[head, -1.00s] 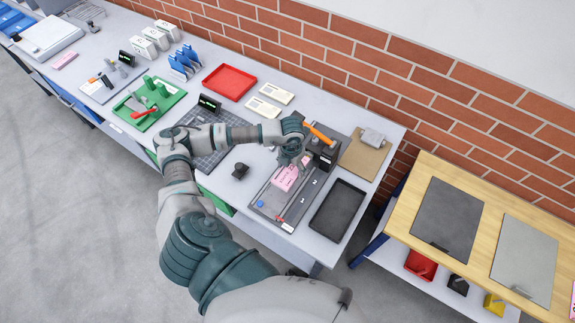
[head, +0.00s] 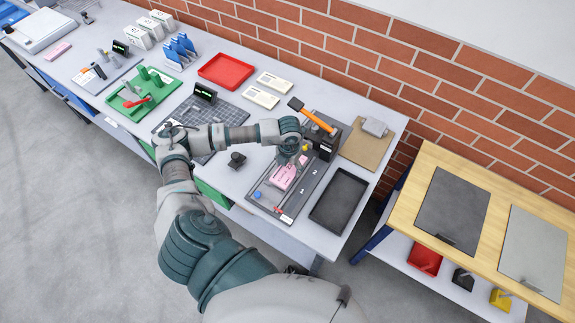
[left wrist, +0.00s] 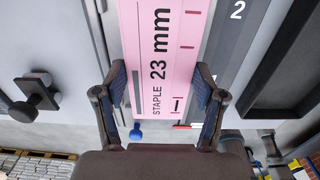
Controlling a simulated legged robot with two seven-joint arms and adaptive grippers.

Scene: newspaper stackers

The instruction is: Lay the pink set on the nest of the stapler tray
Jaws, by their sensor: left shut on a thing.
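The pink set (head: 283,177) is over the lane marked 1 of the dark grey stapler tray (head: 313,183), lined up along it. In the left wrist view the pink set (left wrist: 160,50) reads "STAPLE 23 mm" and lies between the two fingers of my left gripper (left wrist: 161,85). My left gripper (head: 297,161) is shut on its edges from above. I cannot tell whether the set touches the tray. The stapler (head: 325,143), with an orange handle, stands at the tray's far end. My right gripper is not in view.
A black empty tray (head: 338,201) lies just right of the stapler tray. A brown clipboard (head: 368,148) is behind it. A small black knob (head: 237,159) stands to the left. A blue knob (head: 258,195) is at the tray's near end. A brick wall runs behind the table.

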